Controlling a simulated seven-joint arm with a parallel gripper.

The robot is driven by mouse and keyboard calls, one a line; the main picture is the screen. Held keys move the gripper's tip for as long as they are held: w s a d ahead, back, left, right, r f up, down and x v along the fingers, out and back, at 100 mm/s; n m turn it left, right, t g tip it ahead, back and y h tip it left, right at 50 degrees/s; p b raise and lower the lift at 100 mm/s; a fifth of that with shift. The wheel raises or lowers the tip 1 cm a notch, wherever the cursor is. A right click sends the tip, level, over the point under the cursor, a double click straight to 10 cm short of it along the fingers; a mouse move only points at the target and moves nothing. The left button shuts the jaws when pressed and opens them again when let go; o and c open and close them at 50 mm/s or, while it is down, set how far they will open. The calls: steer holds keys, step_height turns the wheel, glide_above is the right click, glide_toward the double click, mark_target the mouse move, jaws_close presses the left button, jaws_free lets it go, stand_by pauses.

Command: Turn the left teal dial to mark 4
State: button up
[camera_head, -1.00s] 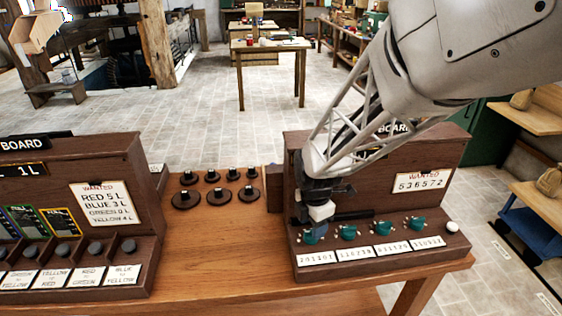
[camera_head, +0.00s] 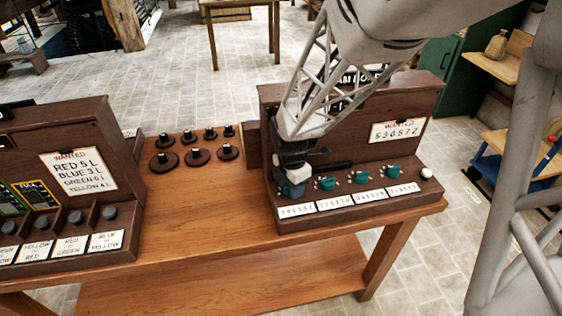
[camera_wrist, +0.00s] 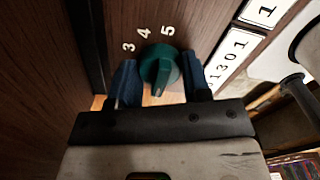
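The left teal dial (camera_wrist: 161,68) is the leftmost of a row of teal dials on the right-hand dark wooden box (camera_head: 345,155). In the wrist view the marks 3, 4 and 5 show along its far side. Its ridge runs roughly up and down in that picture; which mark it points at I cannot tell. My gripper (camera_wrist: 161,84) is over this dial, one blue finger on each side. The fingers look open, with a narrow gap at the dial's left side. In the head view my gripper (camera_head: 293,178) partly hides the dial.
Other teal dials (camera_head: 327,183) stand to the right, above white number labels (camera_head: 336,202), with a white button (camera_head: 426,173) at the end. A "WANTED 536572" card (camera_head: 397,130) is on the box. Several black knobs (camera_head: 198,157) stand on the table to the left.

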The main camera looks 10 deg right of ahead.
steer(key=shift+m, duration=0.4)
steer(key=m, duration=0.2)
steer(key=shift+m, duration=0.4)
steer(key=m, duration=0.3)
steer(key=shift+m, duration=0.3)
steer(key=m, duration=0.3)
steer(key=shift+m, duration=0.3)
steer(key=m, duration=0.3)
steer(key=shift+m, duration=0.4)
steer(key=m, duration=1.3)
steer(key=shift+m, duration=0.4)
